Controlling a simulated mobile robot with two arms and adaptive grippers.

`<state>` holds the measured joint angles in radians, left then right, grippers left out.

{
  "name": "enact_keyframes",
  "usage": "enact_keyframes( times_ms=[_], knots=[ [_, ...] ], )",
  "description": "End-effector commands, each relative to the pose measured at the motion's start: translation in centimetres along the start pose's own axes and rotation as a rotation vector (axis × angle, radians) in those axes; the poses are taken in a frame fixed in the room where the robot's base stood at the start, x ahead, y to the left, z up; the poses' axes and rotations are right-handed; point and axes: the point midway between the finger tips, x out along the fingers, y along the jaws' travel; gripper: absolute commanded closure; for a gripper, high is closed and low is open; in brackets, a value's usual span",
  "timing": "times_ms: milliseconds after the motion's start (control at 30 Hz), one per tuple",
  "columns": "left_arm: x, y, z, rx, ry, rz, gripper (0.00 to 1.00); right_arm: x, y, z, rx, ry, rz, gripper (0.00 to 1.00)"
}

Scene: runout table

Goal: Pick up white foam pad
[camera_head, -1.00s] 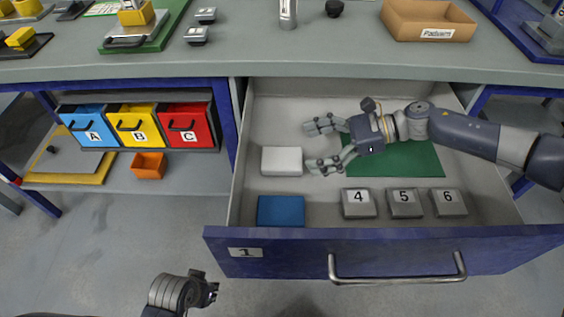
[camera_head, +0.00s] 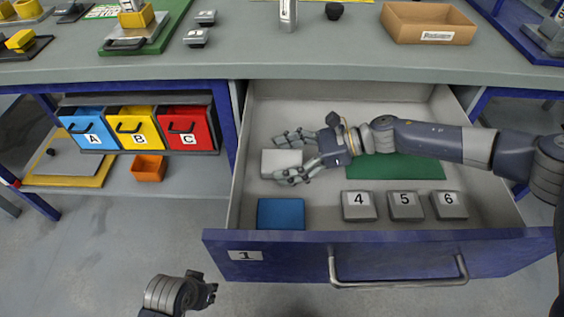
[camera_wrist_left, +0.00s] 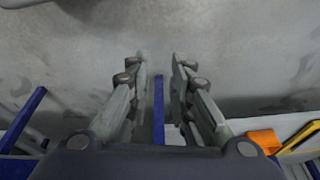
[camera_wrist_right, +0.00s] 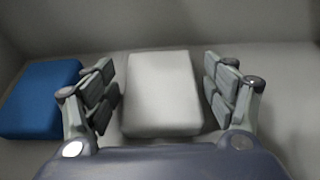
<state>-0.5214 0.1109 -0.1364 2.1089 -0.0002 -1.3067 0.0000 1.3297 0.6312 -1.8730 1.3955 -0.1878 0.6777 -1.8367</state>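The white foam pad (camera_head: 272,162) lies in the open drawer, left of the green mat (camera_head: 398,167). My right gripper (camera_head: 283,158) is open, with one finger on the far side of the pad and one on the near side. In the right wrist view the white pad (camera_wrist_right: 162,92) sits between the two spread fingers (camera_wrist_right: 163,88), with a gap on each side. My left gripper (camera_wrist_left: 160,62) is in its own wrist view, empty and partly open over the floor.
A blue pad (camera_head: 281,213) lies in front of the white pad. Grey blocks 4 (camera_head: 358,206), 5 (camera_head: 405,206) and 6 (camera_head: 449,205) stand to the right. The drawer's blue front (camera_head: 290,262) and its left wall (camera_head: 241,160) bound the space.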

Motion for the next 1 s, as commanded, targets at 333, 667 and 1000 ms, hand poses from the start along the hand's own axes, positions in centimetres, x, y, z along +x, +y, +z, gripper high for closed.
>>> enact_keyframes(
  times_ms=[333,667,1000],
  knots=[
    [0.1,0.0,0.2,-0.001,-0.005,0.000,0.80,0.0,0.0,0.0,0.000,0.000,0.000,0.46],
    [1.2,-0.1,0.9,0.003,-0.019,-0.001,0.80,-0.9,-0.1,2.1,-0.003,-0.002,-0.001,0.46],
    [4.8,0.2,2.2,0.005,-0.034,0.003,0.89,-3.3,-0.1,8.0,-0.003,-0.001,-0.001,0.46]
  ],
)
